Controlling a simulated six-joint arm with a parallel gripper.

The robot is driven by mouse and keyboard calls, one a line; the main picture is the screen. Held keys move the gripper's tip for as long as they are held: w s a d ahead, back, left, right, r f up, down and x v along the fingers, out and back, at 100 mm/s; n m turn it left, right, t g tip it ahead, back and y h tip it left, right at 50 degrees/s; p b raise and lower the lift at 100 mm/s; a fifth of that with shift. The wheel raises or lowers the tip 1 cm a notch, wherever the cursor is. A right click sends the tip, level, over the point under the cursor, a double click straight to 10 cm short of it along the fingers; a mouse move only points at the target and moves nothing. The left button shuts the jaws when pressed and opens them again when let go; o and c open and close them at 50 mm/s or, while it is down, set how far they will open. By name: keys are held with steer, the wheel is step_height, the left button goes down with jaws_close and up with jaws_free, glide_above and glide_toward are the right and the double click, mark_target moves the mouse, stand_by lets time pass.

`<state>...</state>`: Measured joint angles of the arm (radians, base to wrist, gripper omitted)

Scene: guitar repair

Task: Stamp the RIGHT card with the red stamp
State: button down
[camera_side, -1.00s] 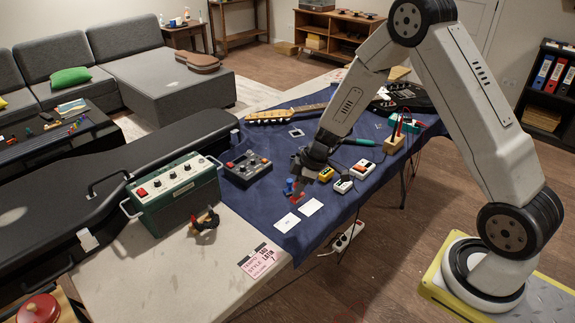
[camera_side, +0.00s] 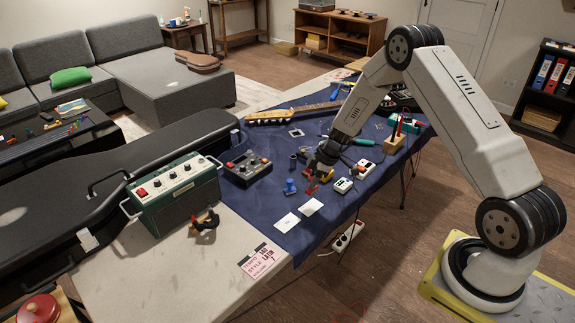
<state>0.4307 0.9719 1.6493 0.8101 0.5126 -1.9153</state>
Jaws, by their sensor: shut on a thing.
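Two white cards lie side by side on the dark blue cloth in the side view: the left card (camera_side: 286,222) and the right card (camera_side: 311,207). No mark can be made out on the right card. My gripper (camera_side: 315,180) points down, shut on the red stamp (camera_side: 312,188). The stamp appears just behind the right card in the picture; its exact height above the cloth is hard to tell. A blue stamp (camera_side: 290,187) stands on the cloth to the left of my gripper.
A grey and black pedal box (camera_side: 247,168) is to the left. A green amplifier (camera_side: 175,193) stands at the front left. The cloth (camera_side: 262,215) is clear left of the cards.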

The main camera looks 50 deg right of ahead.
mark_target(315, 191)
steer(key=shift+f, duration=2.85)
steer(key=shift+f, duration=0.55)
steer(key=shift+r, duration=0.1)
steer(key=shift+r, duration=3.45)
